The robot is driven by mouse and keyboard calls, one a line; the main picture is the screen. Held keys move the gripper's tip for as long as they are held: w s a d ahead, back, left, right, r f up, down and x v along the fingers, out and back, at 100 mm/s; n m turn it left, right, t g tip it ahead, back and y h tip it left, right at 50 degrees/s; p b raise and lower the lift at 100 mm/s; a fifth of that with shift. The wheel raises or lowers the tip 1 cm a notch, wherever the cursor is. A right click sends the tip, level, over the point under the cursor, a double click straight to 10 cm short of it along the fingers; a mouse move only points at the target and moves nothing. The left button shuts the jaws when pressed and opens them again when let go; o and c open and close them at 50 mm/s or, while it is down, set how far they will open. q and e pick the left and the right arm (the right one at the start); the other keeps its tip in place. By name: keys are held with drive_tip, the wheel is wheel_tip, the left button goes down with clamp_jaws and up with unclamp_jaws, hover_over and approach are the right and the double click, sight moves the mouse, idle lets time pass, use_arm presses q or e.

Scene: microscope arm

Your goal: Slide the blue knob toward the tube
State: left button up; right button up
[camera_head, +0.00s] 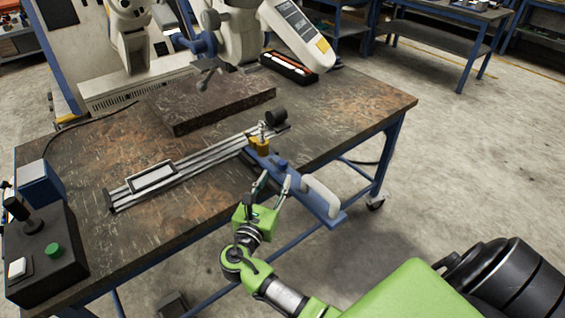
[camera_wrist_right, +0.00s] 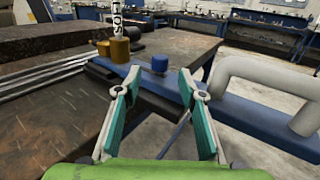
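The blue knob (camera_head: 281,163) is a small round peg on the blue arm (camera_head: 330,212), which crosses the table's front edge. The knob also shows in the right wrist view (camera_wrist_right: 159,64), beyond and between the fingertips. A brass-coloured cylinder (camera_head: 260,146) stands behind the knob, with a slim upright tube-like part (camera_wrist_right: 117,18) above it, cut off by the wrist view's top edge. My right gripper (camera_head: 276,181) is open, with its teal-padded fingers (camera_wrist_right: 159,80) apart and nothing seen between them. Contact with the knob is not visible. My left gripper is not in view.
A white curved handle (camera_head: 321,197) rises from the blue arm right of my right gripper. A silver rail (camera_head: 200,166) and a dark slab (camera_head: 215,102) lie on the table (camera_head: 90,160). A dark control box (camera_head: 45,265) stands at the front left. The table's right part is clear.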

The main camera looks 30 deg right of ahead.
sight(281, 168)
drive_tip(key=x, duration=0.7)
drive_tip(key=shift+w+d, duration=0.15)
